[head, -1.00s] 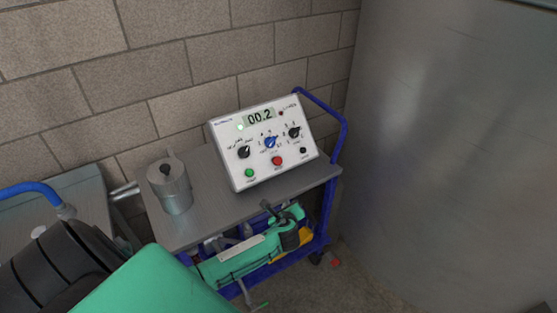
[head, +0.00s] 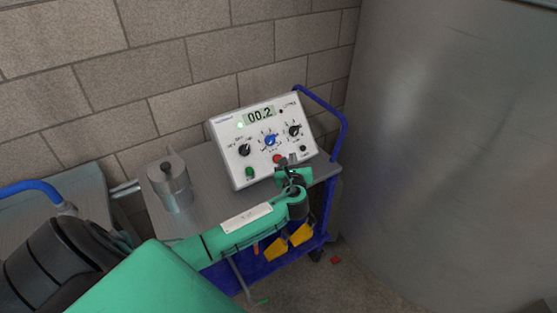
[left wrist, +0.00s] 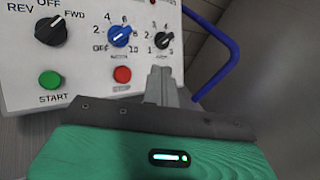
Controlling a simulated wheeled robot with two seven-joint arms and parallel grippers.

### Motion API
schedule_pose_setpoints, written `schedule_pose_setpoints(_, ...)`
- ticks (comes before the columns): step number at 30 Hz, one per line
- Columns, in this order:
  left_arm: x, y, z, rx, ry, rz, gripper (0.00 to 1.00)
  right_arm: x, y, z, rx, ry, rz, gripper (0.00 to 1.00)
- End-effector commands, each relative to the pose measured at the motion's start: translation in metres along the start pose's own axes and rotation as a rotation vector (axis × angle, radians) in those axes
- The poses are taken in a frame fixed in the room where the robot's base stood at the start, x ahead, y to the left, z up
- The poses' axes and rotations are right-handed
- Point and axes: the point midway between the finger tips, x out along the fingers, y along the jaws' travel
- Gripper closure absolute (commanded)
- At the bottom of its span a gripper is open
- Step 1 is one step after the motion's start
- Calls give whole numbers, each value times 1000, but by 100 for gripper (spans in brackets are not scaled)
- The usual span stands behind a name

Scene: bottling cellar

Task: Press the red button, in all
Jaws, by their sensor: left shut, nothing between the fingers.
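The control box (head: 232,165) is white with a sloped face and stands on the cart top. In the left wrist view the red button (left wrist: 122,74), labelled STOP, shows whole, left of the fingers. My left gripper (head: 293,162) is shut and empty, just in front of the panel's lower edge. In the left wrist view its fingertips (left wrist: 162,72) are right of the red button, seemingly apart from it. My right gripper is not in view.
A green START button (head: 250,171), black knobs (head: 244,150) and a blue knob (head: 270,140) share the panel. The display (head: 259,115) reads 00.2. A metal canister (head: 172,184) stands left on the cart (head: 213,208). A large steel tank (head: 450,150) is at right.

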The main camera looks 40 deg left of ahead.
Motion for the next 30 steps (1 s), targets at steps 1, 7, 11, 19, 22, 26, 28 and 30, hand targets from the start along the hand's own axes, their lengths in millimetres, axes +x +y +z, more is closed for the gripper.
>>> schedule_pose_setpoints(1, 3, 2, -4, 1, -1, 1, 100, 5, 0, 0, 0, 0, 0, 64)
schedule_pose_setpoints(7, 16, 13, -17, 1, -1, 0, 100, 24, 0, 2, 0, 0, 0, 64)
schedule_pose_setpoints(11, 29, 22, -27, 1, -1, 1, 100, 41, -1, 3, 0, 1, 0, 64)
schedule_pose_setpoints(19, 53, 39, -41, 0, 0, 1, 100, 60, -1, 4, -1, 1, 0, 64)
schedule_pose_setpoints(22, 57, 42, -43, -1, 0, 1, 100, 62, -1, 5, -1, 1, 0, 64)
schedule_pose_setpoints(26, 59, 43, -43, -1, 0, 0, 100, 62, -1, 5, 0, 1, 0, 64)
schedule_pose_setpoints(28, 59, 43, -43, -1, 0, 0, 100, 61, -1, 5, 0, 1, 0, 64)
schedule_pose_setpoints(30, 59, 43, -43, -1, 0, 0, 100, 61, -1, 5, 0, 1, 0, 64)
